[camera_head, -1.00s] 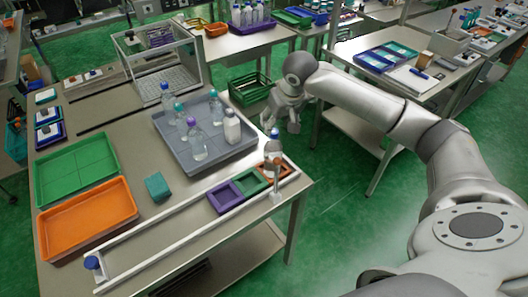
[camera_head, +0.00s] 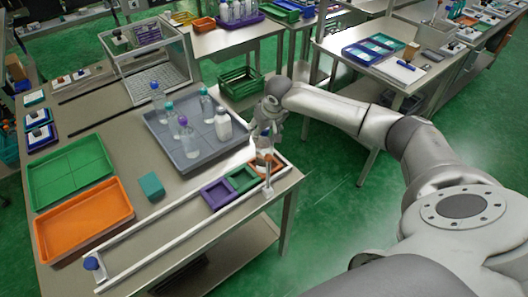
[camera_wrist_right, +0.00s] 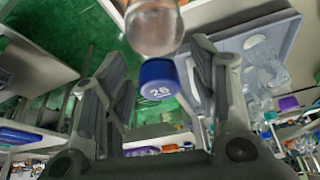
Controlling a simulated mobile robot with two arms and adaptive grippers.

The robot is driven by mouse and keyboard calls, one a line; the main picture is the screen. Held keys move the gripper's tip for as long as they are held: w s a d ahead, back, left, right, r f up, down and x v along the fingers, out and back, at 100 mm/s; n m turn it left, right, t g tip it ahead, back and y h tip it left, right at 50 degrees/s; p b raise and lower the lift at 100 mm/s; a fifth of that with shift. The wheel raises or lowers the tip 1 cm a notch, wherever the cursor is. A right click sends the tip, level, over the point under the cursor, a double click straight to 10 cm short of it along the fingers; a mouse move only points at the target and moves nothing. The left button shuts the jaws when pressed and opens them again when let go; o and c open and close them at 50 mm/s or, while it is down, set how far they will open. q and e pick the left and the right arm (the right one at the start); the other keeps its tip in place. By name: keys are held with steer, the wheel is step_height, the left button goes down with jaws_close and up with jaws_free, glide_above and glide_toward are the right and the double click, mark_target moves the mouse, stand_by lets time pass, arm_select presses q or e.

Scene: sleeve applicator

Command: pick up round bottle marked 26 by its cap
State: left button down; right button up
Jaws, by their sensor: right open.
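The round bottle marked 26 (camera_wrist_right: 155,25) is clear, with a blue cap (camera_wrist_right: 160,90) showing "26" in the right wrist view. In the head view the bottle (camera_head: 264,147) stands upright at the brown square of the row of coloured holders (camera_head: 243,179). My right gripper (camera_wrist_right: 162,62) is open, with its fingers on both sides of the cap; I cannot tell whether they touch it. In the head view my right gripper (camera_head: 266,127) is over the bottle and hides most of the cap. My left gripper is not in view.
A grey tray (camera_head: 180,150) with several capped bottles lies just left of my right gripper. A white rail (camera_head: 170,247) runs along the table's front. A green tray (camera_head: 70,180), an orange tray (camera_head: 85,220) and a teal block (camera_head: 151,185) lie further left.

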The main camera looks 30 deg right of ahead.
steer(key=shift+c, duration=0.4)
jaws_close()
steer(key=shift+r, duration=0.2)
